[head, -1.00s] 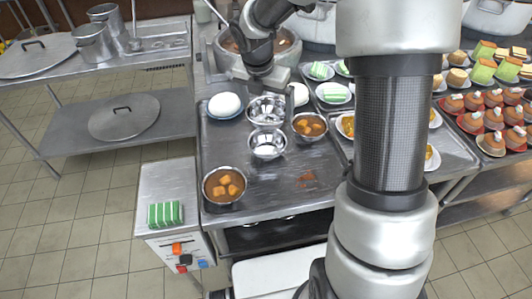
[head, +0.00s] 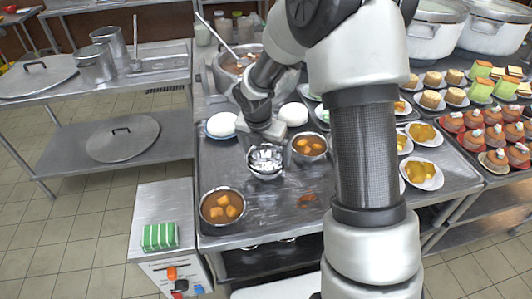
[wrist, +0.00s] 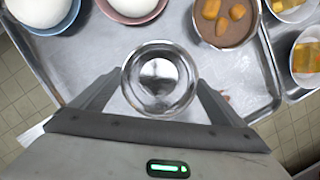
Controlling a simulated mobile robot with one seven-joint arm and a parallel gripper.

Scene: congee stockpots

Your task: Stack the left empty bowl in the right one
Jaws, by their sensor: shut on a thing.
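My gripper (head: 266,138) is shut on a shiny empty metal bowl (head: 265,158). In the wrist view this bowl (wrist: 160,78) sits between the two fingers, its round rim facing the camera. It is at the spot of the other empty bowl on the metal counter, and only one bowl outline shows clearly. The second bowl is mostly hidden beneath or behind it. I cannot tell whether the held bowl rests inside the other or hovers just above it.
A soup bowl (head: 309,146) stands close on the right, and another (head: 222,206) is at the front left. A stockpot (head: 240,62) is at the back. The front middle of the counter is fairly clear.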

